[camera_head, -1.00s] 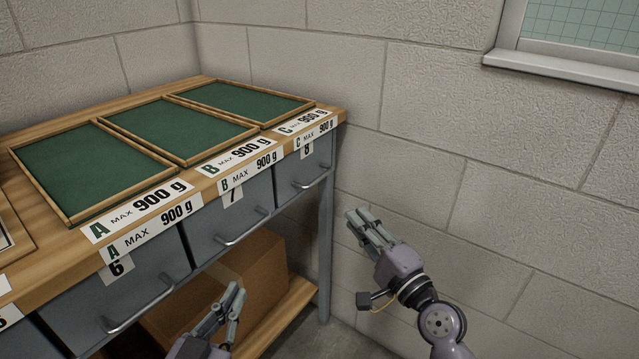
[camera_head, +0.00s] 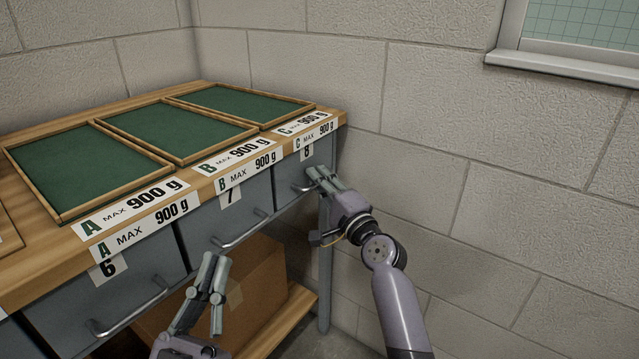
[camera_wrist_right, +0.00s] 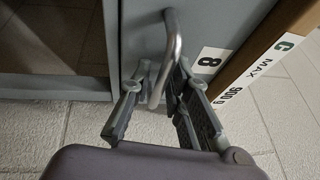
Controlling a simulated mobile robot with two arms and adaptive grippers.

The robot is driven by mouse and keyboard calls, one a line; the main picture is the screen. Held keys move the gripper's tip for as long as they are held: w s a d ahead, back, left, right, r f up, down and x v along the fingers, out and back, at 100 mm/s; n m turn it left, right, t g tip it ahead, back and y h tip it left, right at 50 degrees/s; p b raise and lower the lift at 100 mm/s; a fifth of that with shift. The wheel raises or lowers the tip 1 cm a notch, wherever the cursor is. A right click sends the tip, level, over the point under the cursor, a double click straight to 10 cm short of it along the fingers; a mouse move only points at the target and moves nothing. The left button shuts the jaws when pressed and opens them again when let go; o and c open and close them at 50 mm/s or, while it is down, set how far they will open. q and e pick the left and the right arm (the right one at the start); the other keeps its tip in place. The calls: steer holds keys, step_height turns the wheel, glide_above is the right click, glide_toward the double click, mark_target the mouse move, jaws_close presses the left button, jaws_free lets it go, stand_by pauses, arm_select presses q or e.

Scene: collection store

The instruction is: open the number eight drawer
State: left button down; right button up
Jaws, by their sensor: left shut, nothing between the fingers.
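The grey number eight drawer (camera_head: 287,182) is at the right end of the wooden bench, flush with the bench front, its "8" label (camera_head: 307,153) above the handle. Its silver bar handle (camera_wrist_right: 172,50) shows clearly in the right wrist view. My right gripper (camera_head: 316,175) is at this handle, fingers apart. In the right wrist view my right gripper (camera_wrist_right: 158,85) has a finger on each side of the bar; I cannot tell whether either touches it. My left gripper (camera_head: 214,262) is shut and empty, low in front of the number seven drawer.
Drawers seven (camera_head: 215,215) and six (camera_head: 75,305) lie to the left, both with bar handles. Green-lined trays (camera_head: 232,100) stand on the bench top. A cardboard box (camera_head: 262,285) sits on the lower shelf. A block wall (camera_head: 420,130) bounds the right side.

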steer(key=shift+c, duration=0.2)
jaws_close()
stand_by(0.6)
